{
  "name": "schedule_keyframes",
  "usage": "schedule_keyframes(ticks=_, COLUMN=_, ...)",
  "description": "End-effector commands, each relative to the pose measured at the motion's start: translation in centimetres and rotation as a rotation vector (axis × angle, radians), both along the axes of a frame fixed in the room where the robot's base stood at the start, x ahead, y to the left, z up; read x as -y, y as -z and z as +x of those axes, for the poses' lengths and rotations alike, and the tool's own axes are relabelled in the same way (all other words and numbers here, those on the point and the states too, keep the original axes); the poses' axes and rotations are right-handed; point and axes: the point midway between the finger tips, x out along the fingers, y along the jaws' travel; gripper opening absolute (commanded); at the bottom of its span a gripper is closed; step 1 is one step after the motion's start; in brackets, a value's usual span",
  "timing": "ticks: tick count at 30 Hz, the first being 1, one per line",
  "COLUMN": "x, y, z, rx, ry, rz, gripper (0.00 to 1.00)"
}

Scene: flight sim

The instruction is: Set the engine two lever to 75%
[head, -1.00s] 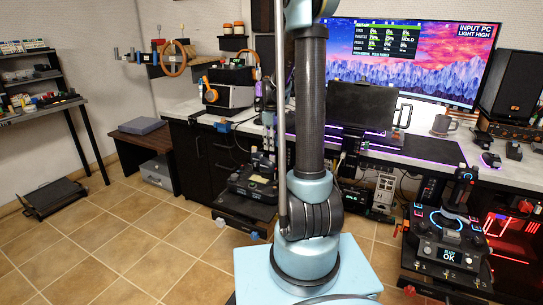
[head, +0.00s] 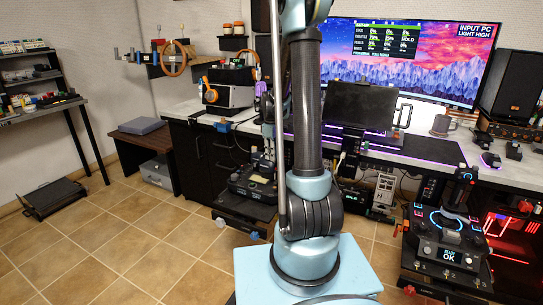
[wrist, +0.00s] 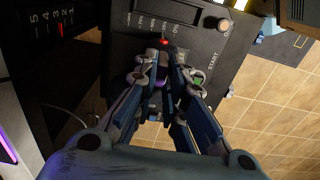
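In the wrist view, my gripper (wrist: 168,72) reaches to a dark control panel (wrist: 125,45) with white lettering. The two fingers come close together at the panel. A small red part (wrist: 163,43) shows just beyond the fingertips. The fingers cover the middle of the panel, so I cannot tell whether a lever is between them or which lever it is. In the head view, my gripper is out of sight. A dark control unit (head: 252,186) stands on a low stand left of my arm.
The wrist view shows a round knob (wrist: 222,25) near the START label, and a numbered slot with a red marker (wrist: 60,30) at left. In the head view, a monitor (head: 440,75) shows a readout too small to read surely. A joystick unit (head: 450,235) stands at right.

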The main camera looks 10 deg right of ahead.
Motion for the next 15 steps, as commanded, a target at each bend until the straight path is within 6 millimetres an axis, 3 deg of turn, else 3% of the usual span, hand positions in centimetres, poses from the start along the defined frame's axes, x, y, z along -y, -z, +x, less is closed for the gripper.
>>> schedule_keyframes(ticks=7, x=0.2, y=0.0, z=0.3, rx=0.000, ry=0.001, rz=0.000, gripper=0.00)
schedule_keyframes(ticks=15, x=2.3, y=0.0, z=3.1, rx=0.001, ry=0.002, rz=-0.001, gripper=0.00)
